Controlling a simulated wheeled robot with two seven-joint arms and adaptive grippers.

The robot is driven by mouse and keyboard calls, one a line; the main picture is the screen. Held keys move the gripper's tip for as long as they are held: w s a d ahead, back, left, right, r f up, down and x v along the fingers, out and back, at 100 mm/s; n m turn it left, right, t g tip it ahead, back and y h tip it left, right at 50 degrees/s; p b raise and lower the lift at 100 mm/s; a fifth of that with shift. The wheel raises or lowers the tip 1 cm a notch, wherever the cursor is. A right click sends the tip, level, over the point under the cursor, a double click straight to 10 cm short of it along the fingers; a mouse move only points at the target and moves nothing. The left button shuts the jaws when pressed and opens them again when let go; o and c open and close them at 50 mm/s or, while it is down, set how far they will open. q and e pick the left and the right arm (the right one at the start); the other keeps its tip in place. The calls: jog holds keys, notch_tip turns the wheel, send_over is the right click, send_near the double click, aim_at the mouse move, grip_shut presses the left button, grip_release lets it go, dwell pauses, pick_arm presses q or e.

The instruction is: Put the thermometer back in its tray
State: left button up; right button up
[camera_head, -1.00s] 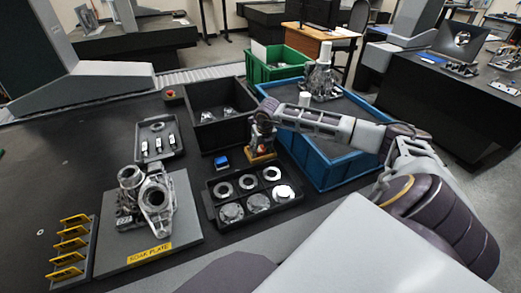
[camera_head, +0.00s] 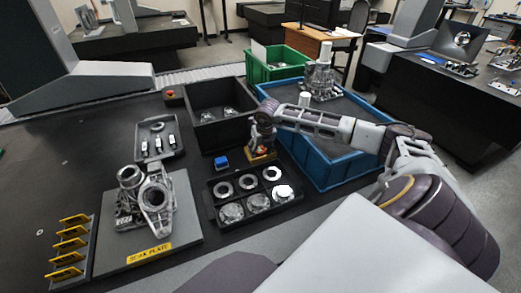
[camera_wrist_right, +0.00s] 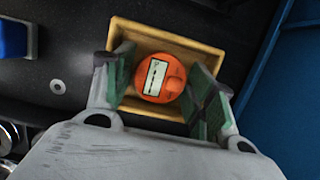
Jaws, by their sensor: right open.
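The thermometer is an orange round body (camera_wrist_right: 160,78) with a pale display strip. It sits within the outline of a small wooden tray (camera_wrist_right: 165,35) in the right wrist view. My right gripper (camera_wrist_right: 163,90) is open, pointing down, with one green-padded finger on each side of the thermometer. A gap shows on the right side; contact on the left cannot be told. In the head view the right gripper (camera_head: 262,142) hangs over the wooden tray (camera_head: 261,160) and mostly hides the thermometer. My left gripper is not in view.
A blue block (camera_head: 221,162) lies just left of the wooden tray. A black tray of rings and discs (camera_head: 209,205) is in front, a black bin (camera_head: 200,116) behind, and a large blue bin (camera_head: 335,179) close on the right. Bare dark table lies at far left.

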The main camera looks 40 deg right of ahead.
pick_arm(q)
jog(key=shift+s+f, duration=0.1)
pick_arm(e)
jog(key=shift+r, duration=0.2)
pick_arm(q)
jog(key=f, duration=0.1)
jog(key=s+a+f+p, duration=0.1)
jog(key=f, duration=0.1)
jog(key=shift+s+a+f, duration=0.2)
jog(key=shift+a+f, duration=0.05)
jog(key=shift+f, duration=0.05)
pick_arm(e)
jog(key=v, duration=1.2)
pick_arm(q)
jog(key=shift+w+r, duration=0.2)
pick_arm(e)
jog(key=shift+s+f, duration=0.1)
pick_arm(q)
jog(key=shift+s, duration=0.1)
